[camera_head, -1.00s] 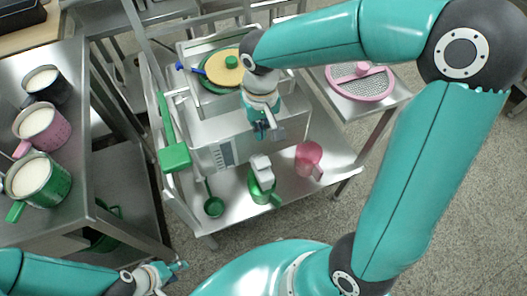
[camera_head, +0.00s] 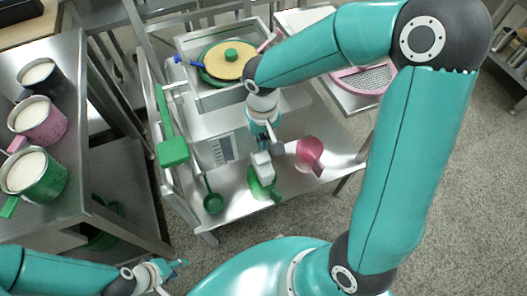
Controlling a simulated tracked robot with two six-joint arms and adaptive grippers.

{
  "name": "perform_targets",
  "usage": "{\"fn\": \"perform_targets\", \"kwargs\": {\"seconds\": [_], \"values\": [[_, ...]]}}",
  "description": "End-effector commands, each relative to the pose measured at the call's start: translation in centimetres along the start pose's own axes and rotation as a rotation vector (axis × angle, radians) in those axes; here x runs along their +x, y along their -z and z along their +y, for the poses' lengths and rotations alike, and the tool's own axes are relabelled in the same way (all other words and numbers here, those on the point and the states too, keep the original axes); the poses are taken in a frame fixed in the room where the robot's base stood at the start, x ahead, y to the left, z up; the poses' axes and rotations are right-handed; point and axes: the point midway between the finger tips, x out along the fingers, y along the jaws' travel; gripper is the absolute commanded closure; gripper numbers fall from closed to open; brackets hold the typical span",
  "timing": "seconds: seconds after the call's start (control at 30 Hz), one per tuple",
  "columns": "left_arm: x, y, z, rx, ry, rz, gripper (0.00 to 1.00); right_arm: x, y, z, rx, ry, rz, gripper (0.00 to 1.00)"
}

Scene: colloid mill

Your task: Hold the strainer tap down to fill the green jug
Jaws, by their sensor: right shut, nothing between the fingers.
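The green jug (camera_head: 258,190) stands on the lower shelf of the steel trolley, in front of the mill. A pale grey block (camera_head: 262,165), which looks like the strainer tap's handle, sits right over the jug and hides part of its mouth. My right gripper (camera_head: 266,143) is shut and empty. It points down just above and behind the block; I cannot tell whether it touches it. My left gripper (camera_head: 171,270) is low at the left, away from the trolley; its fingers are too small to judge.
Filled jugs stand on the left table (camera_head: 85,165). A pink sieve (camera_head: 365,78) lies at the right.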

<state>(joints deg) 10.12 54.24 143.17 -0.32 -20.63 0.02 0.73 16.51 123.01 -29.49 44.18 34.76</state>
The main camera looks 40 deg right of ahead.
Motion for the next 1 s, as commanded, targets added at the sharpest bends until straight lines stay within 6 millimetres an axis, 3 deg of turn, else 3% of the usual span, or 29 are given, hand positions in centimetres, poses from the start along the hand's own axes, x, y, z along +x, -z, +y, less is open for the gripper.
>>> {"fn": "perform_targets", "kwargs": {"seconds": [0.1, 0.3, 0.8, 1.0], "values": [[0.6, 0.0, -0.2, 0.000, 0.000, 0.000, 0.60, 2.6, -0.1, 0.0, 0.000, 0.000, -0.005, 1.00], [1.0, 0.0, -0.4, 0.000, 0.000, 0.000, 0.60, 5.0, -0.1, 0.0, -0.001, 0.000, -0.002, 1.00], [1.1, 0.0, -0.4, 0.000, 0.000, 0.000, 0.60, 5.8, 0.0, 0.0, 0.001, 0.000, 0.000, 1.00], [3.0, 0.0, -1.1, 0.000, 0.000, 0.000, 0.60, 7.5, 0.0, 0.1, 0.001, 0.000, 0.000, 1.00]]}}
